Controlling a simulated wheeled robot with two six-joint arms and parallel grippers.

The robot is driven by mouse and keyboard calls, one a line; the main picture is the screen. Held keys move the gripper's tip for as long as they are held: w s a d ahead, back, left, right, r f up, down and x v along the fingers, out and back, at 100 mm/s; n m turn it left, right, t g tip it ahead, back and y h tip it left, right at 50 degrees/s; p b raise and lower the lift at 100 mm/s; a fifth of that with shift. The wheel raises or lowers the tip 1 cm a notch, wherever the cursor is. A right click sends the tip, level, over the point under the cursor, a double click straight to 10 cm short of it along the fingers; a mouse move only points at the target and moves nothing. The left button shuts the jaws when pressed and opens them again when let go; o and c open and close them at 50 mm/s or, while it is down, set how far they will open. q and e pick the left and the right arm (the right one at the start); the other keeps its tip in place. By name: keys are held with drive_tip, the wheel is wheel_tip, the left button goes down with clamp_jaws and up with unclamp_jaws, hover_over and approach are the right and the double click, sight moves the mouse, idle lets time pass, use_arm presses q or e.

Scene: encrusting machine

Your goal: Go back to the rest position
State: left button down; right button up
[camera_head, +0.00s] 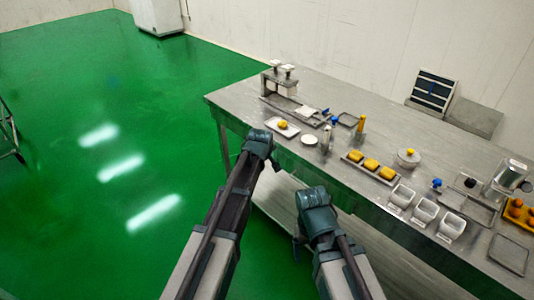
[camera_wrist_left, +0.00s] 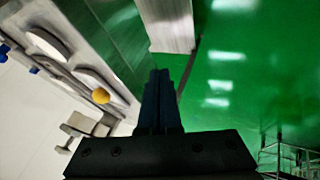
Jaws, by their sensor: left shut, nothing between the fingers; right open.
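My left gripper (camera_head: 274,163) hangs beside the front edge of the steel table (camera_head: 240,110), mostly hidden by its wrist in the head view. In the left wrist view the left gripper (camera_wrist_left: 160,78) is shut and empty, its two dark fingers together. My right gripper (camera_head: 299,242) is in front of the table, below and nearer than the left, and is open. Its fingers are largely hidden under the wrist in the head view. Neither gripper touches anything on the table that I can see.
On the table are a small tray with a yellow ball (camera_head: 283,125), a tray of yellow pieces (camera_head: 371,164), several white tubs (camera_head: 425,212) and a small machine (camera_head: 279,80). A lower shelf (camera_head: 275,195) shows below. The green floor (camera_head: 100,100) at left is largely clear.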

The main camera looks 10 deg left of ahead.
use_arm(q)
drive_tip(key=s+d+r+m+g+p, duration=0.1)
drive_tip(key=s+m, duration=0.3)
drive_tip(key=s, duration=0.7)
drive_tip(key=s+d+r+m+g+p, duration=0.1)
drive_tip(key=s+d+m+g+p, duration=0.2)
drive_tip(key=s, duration=0.9)
drive_tip(key=s+d+r+m+g+y+p, duration=0.1)
drive_tip(key=s+m+g+p, duration=0.2)
drive_tip(key=s+m, duration=0.3)
drive_tip(key=s, duration=0.5)
drive_tip(key=shift+s+d+g, duration=0.3)
drive_tip(key=shift+d, duration=0.1)
drive_tip(key=shift+r, duration=0.1)
